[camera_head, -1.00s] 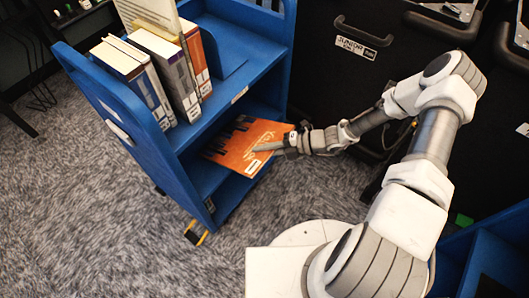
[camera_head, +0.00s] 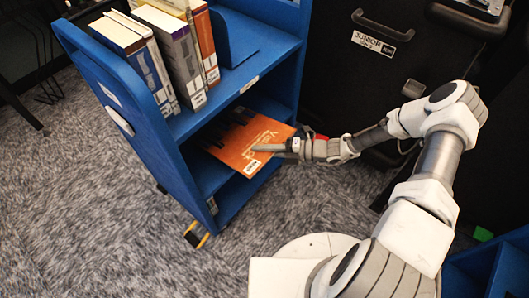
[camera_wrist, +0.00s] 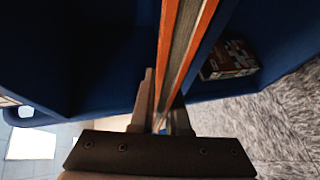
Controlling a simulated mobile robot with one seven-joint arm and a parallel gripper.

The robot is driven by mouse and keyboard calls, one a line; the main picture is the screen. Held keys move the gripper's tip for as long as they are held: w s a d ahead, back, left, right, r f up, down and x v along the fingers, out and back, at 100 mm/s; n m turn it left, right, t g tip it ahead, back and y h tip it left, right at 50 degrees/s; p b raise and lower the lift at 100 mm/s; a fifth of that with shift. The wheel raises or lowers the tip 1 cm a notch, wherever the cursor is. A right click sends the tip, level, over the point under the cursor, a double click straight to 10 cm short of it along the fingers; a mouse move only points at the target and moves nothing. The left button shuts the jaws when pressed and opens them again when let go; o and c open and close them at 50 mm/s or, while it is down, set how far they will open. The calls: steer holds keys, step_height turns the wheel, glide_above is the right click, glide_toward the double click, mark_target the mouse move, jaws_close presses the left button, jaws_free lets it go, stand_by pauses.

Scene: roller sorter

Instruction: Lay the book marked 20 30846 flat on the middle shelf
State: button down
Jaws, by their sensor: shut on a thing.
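The orange book (camera_head: 243,141), with a white label at its near edge, is held roughly flat and reaches into the opening below the top shelf of the blue cart. Its number is too small to read. My gripper (camera_head: 277,147) is shut on its near edge from the right. The wrist view shows the book edge-on as an orange-bordered strip (camera_wrist: 181,45) between my fingers (camera_wrist: 160,112). A blue lower shelf (camera_head: 238,193) shows beneath the book. I cannot tell whether the book touches a shelf; its far part is in shadow under the top shelf.
Several upright books (camera_head: 172,50) stand on the cart's top shelf (camera_head: 245,75). The cart's blue end panel (camera_head: 122,100) borders the opening on the left. A colourful item (camera_wrist: 231,60) lies in the cart in the wrist view. A black cabinet (camera_head: 365,85) stands behind my arm.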

steer(key=shift+w+a+f+y+b, duration=0.15)
steer(key=shift+a+f+y+b, duration=0.05)
steer(key=shift+f+b, duration=0.25)
steer(key=shift+w+a+f+y+b, duration=0.15)
steer(key=shift+a+f+y+b, duration=0.05)
steer(key=shift+f+b, duration=0.2)
steer(key=shift+n+t+y, duration=0.3)
steer(key=shift+n+y, duration=0.3)
steer(key=shift+y, duration=0.2)
steer(key=shift+s+d+f, duration=0.1)
steer(key=shift+d+f, duration=0.05)
steer(key=shift+f, duration=0.5)
steer(key=shift+s+d+f, duration=0.1)
steer(key=shift+s+f, duration=0.05)
steer(key=shift+f, duration=0.5)
steer(key=shift+s+d+f, duration=0.1)
steer(key=shift+d+f, duration=0.05)
steer(key=shift+f, duration=0.5)
steer(key=c, duration=0.8)
jaws_free()
steer(key=shift+f, duration=0.1)
steer(key=shift+d, duration=0.15)
steer(key=d+p, duration=0.1)
steer(key=d, duration=0.4)
steer(key=s+d, duration=0.1)
steer(key=d, duration=0.5)
steer(key=s+d+p, duration=0.1)
steer(key=d, duration=0.5)
steer(key=shift+s+p, duration=0.25)
steer(key=shift+p, duration=0.05)
